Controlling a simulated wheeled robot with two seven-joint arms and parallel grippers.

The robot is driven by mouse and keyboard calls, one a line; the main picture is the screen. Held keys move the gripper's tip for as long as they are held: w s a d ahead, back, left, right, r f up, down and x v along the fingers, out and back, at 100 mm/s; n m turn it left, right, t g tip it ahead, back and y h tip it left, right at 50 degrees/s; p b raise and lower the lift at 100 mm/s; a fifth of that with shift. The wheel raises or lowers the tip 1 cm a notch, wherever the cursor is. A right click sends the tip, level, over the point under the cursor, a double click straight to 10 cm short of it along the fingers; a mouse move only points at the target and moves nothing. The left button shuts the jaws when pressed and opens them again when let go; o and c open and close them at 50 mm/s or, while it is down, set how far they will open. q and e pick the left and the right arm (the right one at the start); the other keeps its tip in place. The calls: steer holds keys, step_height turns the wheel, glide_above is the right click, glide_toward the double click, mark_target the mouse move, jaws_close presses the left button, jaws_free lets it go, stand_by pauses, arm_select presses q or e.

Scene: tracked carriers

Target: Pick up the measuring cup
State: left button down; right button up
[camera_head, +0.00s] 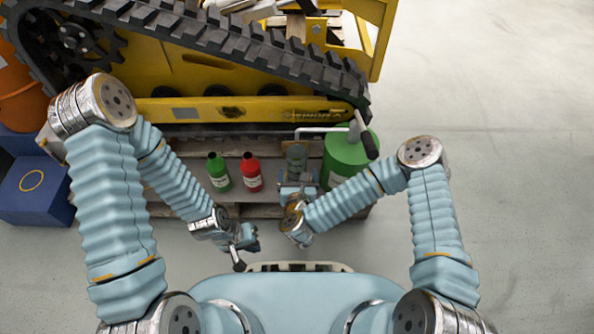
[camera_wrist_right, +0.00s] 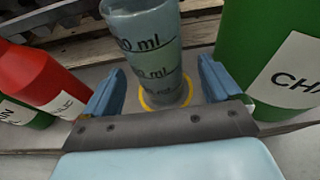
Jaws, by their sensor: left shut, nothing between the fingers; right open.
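The measuring cup (camera_head: 296,156) is a clear, greyish cup with dark ml marks, standing upright on the pallet between the red bottle and the green can. In the right wrist view the measuring cup (camera_wrist_right: 146,40) rises between my right fingers, with a yellow ring around its base. My right gripper also shows in the head view (camera_head: 298,186). My left gripper (camera_head: 243,244) is shut and empty, in front of the pallet.
A red bottle (camera_head: 251,172) and a green bottle (camera_head: 218,171) stand left of the cup. A large green can (camera_head: 346,152) stands close on its right. A yellow tracked carrier (camera_head: 230,108) overhangs behind. Blue boxes (camera_head: 35,190) sit far left. The floor at right is clear.

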mark_target(297, 175)
steer(key=b+x, duration=0.1)
steer(key=x, duration=0.3)
steer(key=shift+a+f+b, duration=0.15)
steer(key=shift+f+b, duration=0.2)
steer(key=shift+f, duration=0.05)
steer(key=c, duration=1.2)
steer(key=shift+c, duration=0.2)
steer(key=shift+r, duration=0.15)
